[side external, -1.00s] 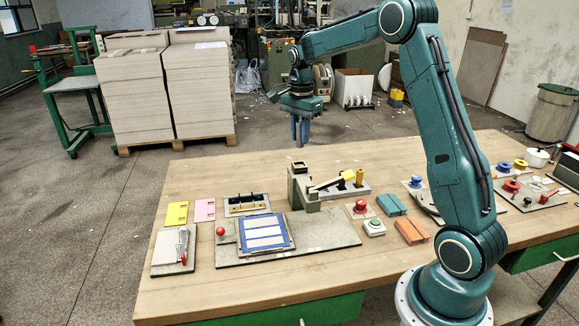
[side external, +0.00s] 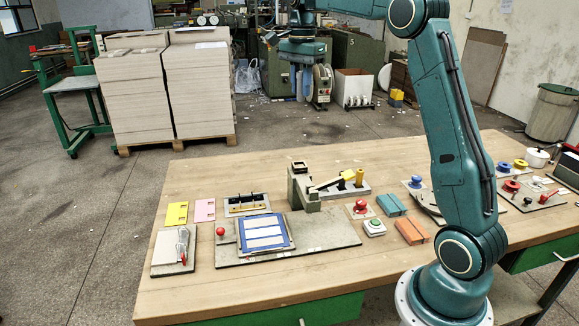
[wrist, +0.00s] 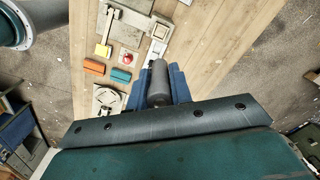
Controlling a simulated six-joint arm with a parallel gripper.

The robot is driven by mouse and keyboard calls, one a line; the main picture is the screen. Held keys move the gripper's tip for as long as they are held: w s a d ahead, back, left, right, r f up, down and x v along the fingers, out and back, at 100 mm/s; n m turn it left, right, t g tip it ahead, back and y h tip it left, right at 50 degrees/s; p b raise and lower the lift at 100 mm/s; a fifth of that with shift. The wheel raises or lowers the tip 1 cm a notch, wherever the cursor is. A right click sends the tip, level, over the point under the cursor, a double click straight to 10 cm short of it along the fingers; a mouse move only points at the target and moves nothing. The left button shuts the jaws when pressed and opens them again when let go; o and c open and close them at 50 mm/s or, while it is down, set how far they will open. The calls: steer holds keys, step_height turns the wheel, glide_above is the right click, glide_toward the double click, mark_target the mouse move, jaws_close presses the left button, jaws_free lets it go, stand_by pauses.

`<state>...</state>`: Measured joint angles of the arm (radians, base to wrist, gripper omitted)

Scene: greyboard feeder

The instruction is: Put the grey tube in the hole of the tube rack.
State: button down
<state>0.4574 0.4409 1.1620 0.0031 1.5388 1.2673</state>
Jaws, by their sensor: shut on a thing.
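The grey tube (wrist: 158,80) is a dark grey cylinder in the wrist view, between the two blue fingers of my gripper (wrist: 158,86). My gripper is shut on it.
A red button (side external: 361,206), a green button (side external: 374,227), a teal block (side external: 392,204) and an orange block (side external: 411,231) lie nearby. The table's far strip is bare.

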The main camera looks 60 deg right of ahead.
stand_by(0.5)
steer(key=s+d+f, duration=0.1)
steer(key=d+f, duration=0.1)
steer(key=f, duration=0.6)
steer(key=s+d+f, duration=0.2)
steer(key=d+f, duration=0.1)
steer(key=f, duration=0.6)
steer(key=s+d+f, duration=0.1)
steer(key=d+f, duration=0.2)
steer(key=f, duration=0.6)
steer(key=shift+s, duration=0.3)
steer(key=shift+f, duration=0.25)
steer(key=shift+f, duration=2)
steer(key=shift+f, duration=1)
stand_by(0.4)
steer(key=c, duration=1.2)
jaws_free()
steer(key=shift+o, duration=0.2)
